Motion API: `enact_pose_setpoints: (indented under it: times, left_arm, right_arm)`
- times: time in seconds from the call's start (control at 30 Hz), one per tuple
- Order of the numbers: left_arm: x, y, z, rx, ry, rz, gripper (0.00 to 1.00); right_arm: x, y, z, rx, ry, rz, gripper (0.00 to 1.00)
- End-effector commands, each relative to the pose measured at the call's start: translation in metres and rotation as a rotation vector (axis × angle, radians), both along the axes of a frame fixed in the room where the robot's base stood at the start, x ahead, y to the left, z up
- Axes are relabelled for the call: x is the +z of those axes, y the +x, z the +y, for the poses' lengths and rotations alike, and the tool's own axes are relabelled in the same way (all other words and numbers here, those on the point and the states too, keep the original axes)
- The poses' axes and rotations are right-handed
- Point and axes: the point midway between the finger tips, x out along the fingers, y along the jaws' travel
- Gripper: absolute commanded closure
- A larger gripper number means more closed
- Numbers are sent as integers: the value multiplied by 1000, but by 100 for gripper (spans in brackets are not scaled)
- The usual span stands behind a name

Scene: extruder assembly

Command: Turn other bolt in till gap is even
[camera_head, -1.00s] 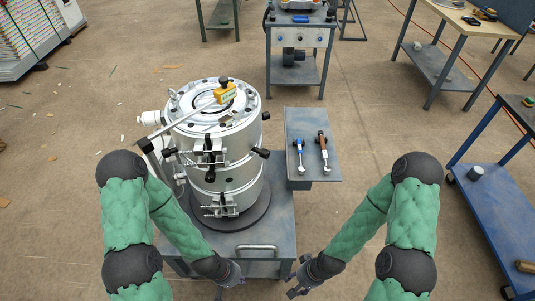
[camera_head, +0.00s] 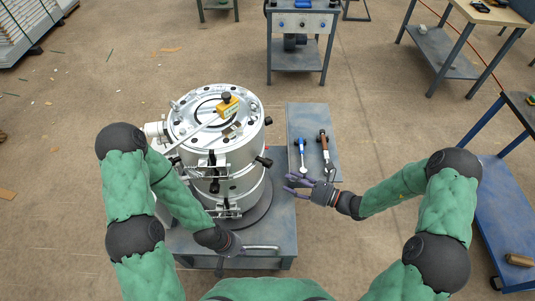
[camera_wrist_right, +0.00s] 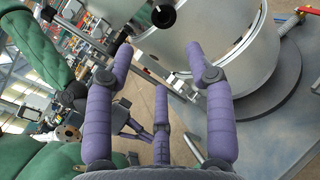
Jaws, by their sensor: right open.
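The silver extruder barrel (camera_head: 240,176) stands upright on a grey cart, with a bolted round top. Dark-ended bolts stick out of its side, one at the right (camera_head: 263,161), and a hinged clamp (camera_head: 214,170) is on its front. The barrel wall (camera_wrist_right: 245,35) and a black bolt end (camera_wrist_right: 163,14) show in the right wrist view. The gap is too small to judge. My right gripper (camera_head: 299,182) is open and empty, right of the barrel; its purple fingers (camera_wrist_right: 163,90) spread in the wrist view. My left gripper (camera_head: 221,262) hangs before the cart's front; its fingers are unclear.
A blue-handled tool (camera_head: 302,153) and a brown-handled tool (camera_head: 324,148) lie on the grey side shelf (camera_head: 308,115), close behind my right gripper. A yellow device (camera_head: 229,106) sits on the barrel top. A blue table (camera_head: 500,200) stands at the right.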

Motion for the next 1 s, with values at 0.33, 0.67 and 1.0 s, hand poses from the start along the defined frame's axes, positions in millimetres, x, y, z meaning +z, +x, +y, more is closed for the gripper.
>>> enact_pose_setpoints:
  times: [0.33, 0.67, 1.0]
  left_arm:
    - [-1, -1, 0, 0, 0, 1, 100]
    - [-8, 0, 0, 0, 0, 1, 100]
    - [-11, 0, 0, 0, 0, 1, 100]
  right_arm:
    - [10, 23, 11, -49, 41, -12, 46]
    - [10, 51, 62, -47, 40, -12, 46]
    - [10, 65, 84, -51, 39, -11, 46]
